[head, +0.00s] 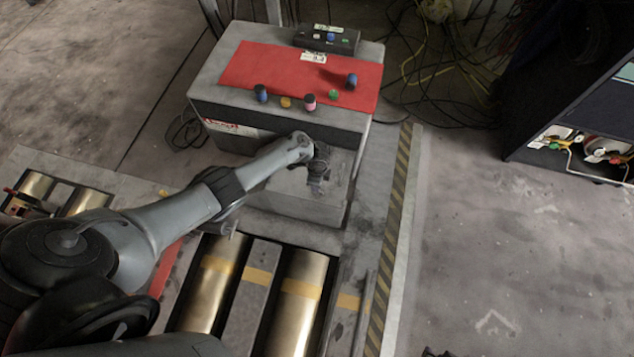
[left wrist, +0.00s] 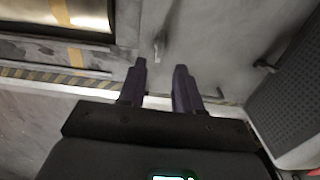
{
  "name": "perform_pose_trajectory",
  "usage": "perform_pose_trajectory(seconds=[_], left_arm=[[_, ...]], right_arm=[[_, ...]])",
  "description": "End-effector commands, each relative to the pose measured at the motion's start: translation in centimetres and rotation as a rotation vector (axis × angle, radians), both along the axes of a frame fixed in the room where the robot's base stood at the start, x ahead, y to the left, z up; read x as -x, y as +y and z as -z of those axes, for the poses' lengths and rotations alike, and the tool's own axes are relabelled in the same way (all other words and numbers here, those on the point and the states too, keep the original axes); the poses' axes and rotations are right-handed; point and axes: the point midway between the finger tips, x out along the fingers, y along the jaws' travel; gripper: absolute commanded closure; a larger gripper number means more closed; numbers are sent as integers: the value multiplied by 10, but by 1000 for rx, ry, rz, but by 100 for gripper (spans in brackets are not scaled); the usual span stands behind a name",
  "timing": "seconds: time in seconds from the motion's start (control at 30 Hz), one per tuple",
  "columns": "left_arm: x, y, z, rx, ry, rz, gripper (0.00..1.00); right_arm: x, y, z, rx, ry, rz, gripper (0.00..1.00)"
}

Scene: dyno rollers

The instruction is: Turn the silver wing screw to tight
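My left gripper (head: 318,180) points down in front of the grey control cabinet in the head view. In the left wrist view, its two dark fingers (left wrist: 160,68) are apart with nothing between them. A small pale piece (left wrist: 158,48) just beyond the fingertips, on the grey metal plate, looks like the silver wing screw, but it is too small to be sure. It appears apart from the fingers. I cannot make out the wing screw in the head view, where my arm and gripper cover part of the area. My right gripper is not in view.
The grey cabinet (head: 225,75) has a red top panel (head: 265,65) with several coloured knobs. Brass rollers (head: 300,290) lie in front. A small dark peg (left wrist: 265,66) shows right of the fingers. A hazard-striped edge (head: 395,225) runs along the right; open floor lies beyond.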

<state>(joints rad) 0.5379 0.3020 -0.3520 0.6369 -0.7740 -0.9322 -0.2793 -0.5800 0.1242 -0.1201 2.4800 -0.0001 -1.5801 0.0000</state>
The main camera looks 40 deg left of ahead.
Motion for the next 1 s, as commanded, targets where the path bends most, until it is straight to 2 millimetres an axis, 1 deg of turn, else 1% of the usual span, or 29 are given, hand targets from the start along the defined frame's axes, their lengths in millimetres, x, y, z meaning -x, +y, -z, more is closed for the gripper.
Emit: perform_pose_trajectory(seconds=[0.03, 0.1, 0.2, 0.3, 0.47, 0.87, 0.97, 1.0], left_arm=[[0, 0, -14, -1, 0, 0, 66], [1, 1, -23, -2, 1, 0, 66], [1, 1, -33, 0, 1, 0, 66], [1, 1, -39, -1, 2, 0, 66], [1, 1, -43, -1, 2, 1, 66], [1, 0, -43, -1, 2, 0, 66], [6, 0, -40, -1, 11, 0, 66], [12, 0, -37, -1, 19, 0, 66]], right_arm=[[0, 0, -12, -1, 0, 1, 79], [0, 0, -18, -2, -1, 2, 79], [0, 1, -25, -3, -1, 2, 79], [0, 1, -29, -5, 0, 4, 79], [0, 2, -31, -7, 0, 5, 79], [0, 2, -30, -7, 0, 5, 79], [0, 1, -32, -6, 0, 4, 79], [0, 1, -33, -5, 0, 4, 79]])
